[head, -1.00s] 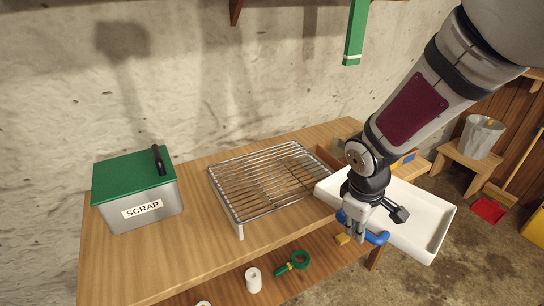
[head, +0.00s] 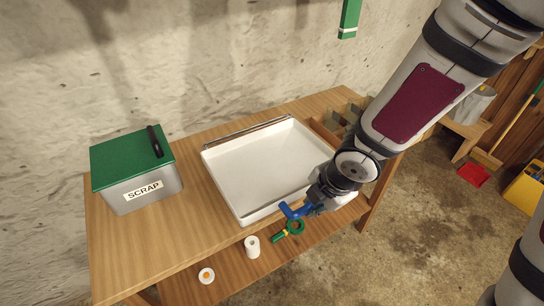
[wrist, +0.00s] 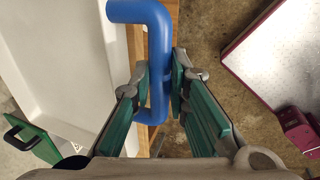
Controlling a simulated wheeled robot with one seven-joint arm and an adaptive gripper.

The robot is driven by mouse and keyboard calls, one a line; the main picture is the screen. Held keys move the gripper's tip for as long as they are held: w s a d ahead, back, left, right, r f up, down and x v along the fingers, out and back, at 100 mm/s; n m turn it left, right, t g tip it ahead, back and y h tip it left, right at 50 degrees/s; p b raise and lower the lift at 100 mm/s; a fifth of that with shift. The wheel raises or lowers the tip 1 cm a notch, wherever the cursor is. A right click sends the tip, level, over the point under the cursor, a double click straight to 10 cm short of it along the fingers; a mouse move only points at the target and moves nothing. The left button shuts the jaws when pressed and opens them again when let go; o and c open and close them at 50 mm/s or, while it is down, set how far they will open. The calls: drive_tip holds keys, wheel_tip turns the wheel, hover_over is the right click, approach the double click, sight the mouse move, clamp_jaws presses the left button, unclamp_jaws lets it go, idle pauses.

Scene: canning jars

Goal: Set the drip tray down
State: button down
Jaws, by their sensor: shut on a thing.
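The drip tray (head: 265,165) is a shallow white rectangular pan with a blue handle (head: 295,209) at its front. It lies over the wire rack (head: 243,133) on the wooden bench and hides most of it; only the rack's back edge shows. I cannot tell whether the tray touches the rack or hangs just above it. My gripper (head: 316,202) is at the tray's front right, shut on the blue handle. In the wrist view the handle (wrist: 158,85) runs between the green-padded fingers, with the white tray (wrist: 75,55) to the left.
A grey scrap bin (head: 140,190) with a green lid stands left of the tray, with bare bench between. A wooden divided box (head: 338,122) is at the back right. A green ring-shaped tool (head: 292,229) and a white roll (head: 252,247) are on the lower shelf.

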sight(298, 166)
drive_tip(key=w+a, duration=0.1)
drive_tip(key=w, duration=0.4)
drive_tip(key=w+a+f+p, duration=0.1)
drive_tip(key=w, duration=0.3)
drive_tip(key=w+a, duration=0.1)
drive_tip(key=w, duration=0.4)
drive_tip(key=shift+w+a+f+p, duration=0.2)
drive_tip(key=shift+w+a+p, duration=0.05)
drive_tip(key=shift+w+p, duration=0.1)
drive_tip(key=shift+w+f, duration=0.2)
drive_tip(key=shift+w, duration=0.1)
drive_tip(key=shift+f, duration=1.55)
drive_tip(key=c, duration=1.5)
unclamp_jaws()
drive_tip(key=shift+c, duration=0.2)
drive_tip(key=shift+r, duration=0.1)
drive_tip(key=p+v, duration=0.1)
drive_tip(key=v, duration=1.1)
drive_tip(key=shift+s+d, duration=0.1)
drive_tip(key=shift+s, duration=0.05)
